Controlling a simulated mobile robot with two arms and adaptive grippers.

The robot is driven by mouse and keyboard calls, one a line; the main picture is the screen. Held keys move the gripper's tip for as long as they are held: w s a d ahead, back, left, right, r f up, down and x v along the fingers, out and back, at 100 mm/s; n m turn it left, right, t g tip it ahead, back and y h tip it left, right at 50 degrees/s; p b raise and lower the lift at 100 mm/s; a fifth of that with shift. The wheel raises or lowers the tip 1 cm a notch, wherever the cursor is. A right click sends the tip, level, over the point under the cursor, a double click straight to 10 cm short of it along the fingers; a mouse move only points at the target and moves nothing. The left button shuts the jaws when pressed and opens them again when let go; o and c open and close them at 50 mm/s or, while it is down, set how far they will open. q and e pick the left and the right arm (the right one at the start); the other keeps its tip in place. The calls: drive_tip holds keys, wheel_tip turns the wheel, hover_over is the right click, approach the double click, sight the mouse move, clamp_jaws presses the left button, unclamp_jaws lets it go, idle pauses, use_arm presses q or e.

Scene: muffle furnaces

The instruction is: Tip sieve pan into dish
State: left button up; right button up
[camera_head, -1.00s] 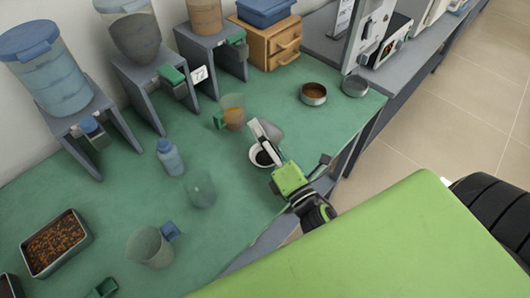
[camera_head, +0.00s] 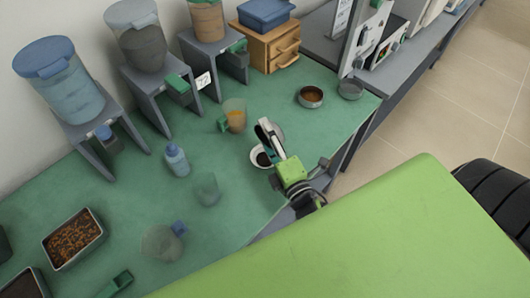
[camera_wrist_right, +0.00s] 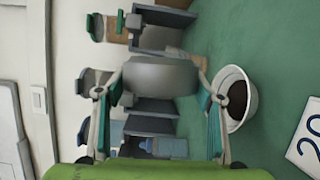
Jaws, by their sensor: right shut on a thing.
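My right gripper (camera_head: 268,138) is shut on the grey sieve pan. In the right wrist view the pan (camera_wrist_right: 160,78) sits between the two fingers, with its rounded side wall facing me. The white dish (camera_head: 257,164) stands on the green bench just beside and below the gripper, with dark material in it. It also shows in the right wrist view (camera_wrist_right: 249,96), to the right of the pan and apart from it in the picture. In the head view the pan is mostly hidden behind the fingers. My left gripper is not in view.
A jug with orange contents (camera_head: 235,115), a bottle (camera_head: 176,160) and a clear beaker (camera_head: 207,190) stand left of the dish. Two round pans (camera_head: 311,97) sit at the bench's far right. A number card (camera_wrist_right: 307,138) lies near the dish.

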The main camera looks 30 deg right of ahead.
drive_tip(key=shift+w+a+r+m+h, duration=0.3)
drive_tip(key=shift+w+r+m, duration=0.1)
drive_tip(key=m+p, duration=0.1)
drive_tip(key=p, duration=0.3)
drive_tip(key=shift+w+d+r+m+g, duration=0.2)
drive_tip(key=shift+d+m+g, duration=0.1)
drive_tip(key=shift+d+m, duration=0.1)
drive_tip(key=shift+d+f+m+p, duration=0.15)
drive_tip(key=shift+m+p, duration=0.25)
drive_tip(key=shift+p, duration=0.4)
drive_tip(key=shift+d+f+m+g+p, duration=0.1)
drive_tip(key=shift+d+m+g+p, duration=0.15)
drive_tip(key=shift+p, duration=0.3)
drive_tip(key=shift+f, duration=0.2)
